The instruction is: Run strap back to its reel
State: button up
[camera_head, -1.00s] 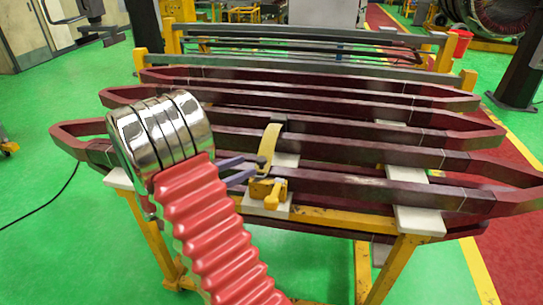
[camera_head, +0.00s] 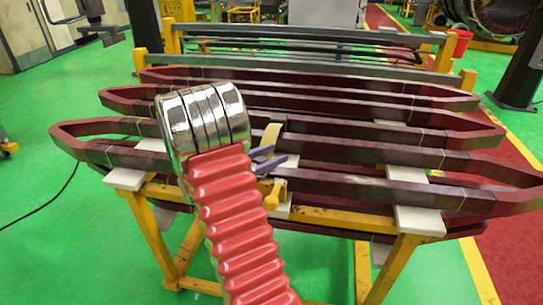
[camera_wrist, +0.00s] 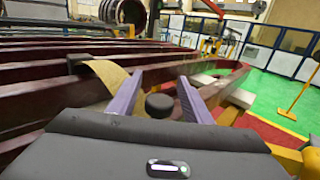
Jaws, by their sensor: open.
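A tan-yellow strap (camera_head: 271,137) lies across the dark red coil bars near the middle of the rack. It also shows in the wrist view (camera_wrist: 108,72), curving down left of my fingers, with a dark piece at its upper end. A small yellow fitting (camera_head: 278,192), possibly the reel, sits at the near bars, partly hidden by my gripper. My gripper (camera_head: 270,158) has its two purple fingers apart, close in front of the strap. In the wrist view a black round knob (camera_wrist: 158,105) shows between the fingers; I cannot tell whether they touch it.
Several long dark red coils (camera_head: 400,192) lie across a yellow rack (camera_head: 390,275) on pale pads (camera_head: 418,220). A grey rail (camera_head: 340,72) runs behind them. Green floor (camera_head: 60,235) is open at left; a red walkway (camera_head: 500,265) lies at right.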

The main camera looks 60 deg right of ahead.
grip_shut()
dwell(0.5)
